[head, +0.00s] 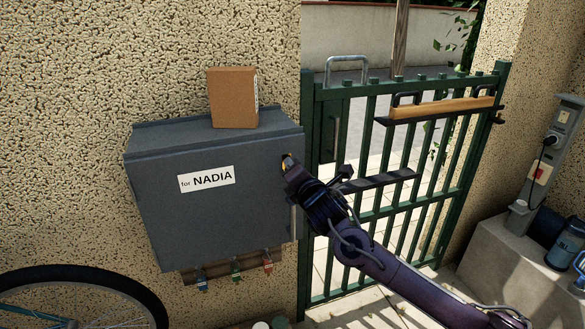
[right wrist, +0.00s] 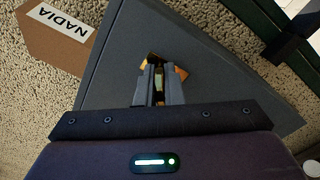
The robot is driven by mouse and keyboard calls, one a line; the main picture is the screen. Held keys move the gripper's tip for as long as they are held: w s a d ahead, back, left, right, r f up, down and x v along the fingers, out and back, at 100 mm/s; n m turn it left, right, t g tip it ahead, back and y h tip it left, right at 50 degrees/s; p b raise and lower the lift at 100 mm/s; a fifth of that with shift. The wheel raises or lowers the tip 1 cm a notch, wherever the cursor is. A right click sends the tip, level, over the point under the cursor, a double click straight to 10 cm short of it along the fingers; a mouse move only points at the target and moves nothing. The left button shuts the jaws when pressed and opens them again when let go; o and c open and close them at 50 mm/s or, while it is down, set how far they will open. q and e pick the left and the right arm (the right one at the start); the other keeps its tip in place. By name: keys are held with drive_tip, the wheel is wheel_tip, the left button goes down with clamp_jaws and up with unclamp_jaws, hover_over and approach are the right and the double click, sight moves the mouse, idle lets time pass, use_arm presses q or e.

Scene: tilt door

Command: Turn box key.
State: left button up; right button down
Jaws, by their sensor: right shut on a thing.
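A grey metal box (head: 215,225) with a white label reading "for NADIA" (head: 207,179) is on the rough wall. My right gripper (head: 289,168) is at the box's right side. It is shut on a small brass-coloured key (right wrist: 159,76). In the right wrist view the key shows between the fingertips, against the grey side of the box (right wrist: 110,65). An orange-gold piece shows around the fingertips there. How far the key sits in the lock is hidden by the fingers. My left gripper is not in view.
A cardboard parcel (head: 232,98) stands on the box's top. Several small coloured tags (head: 236,269) hang below it. A green barred gate (head: 400,170) is behind my right arm. A bicycle wheel (head: 85,290) is at lower left; a socket post (head: 550,150) stands at right.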

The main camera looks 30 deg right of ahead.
drive_tip(key=m, duration=0.3)
drive_tip(key=shift+m, duration=0.3)
drive_tip(key=shift+f+m+p, duration=0.15)
drive_tip(key=shift+m+p, duration=0.3)
drive_tip(key=shift+m, duration=1.35)
drive_tip(key=c, duration=1.6)
unclamp_jaws()
drive_tip(key=shift+o, duration=0.2)
drive_tip(key=shift+s, duration=0.1)
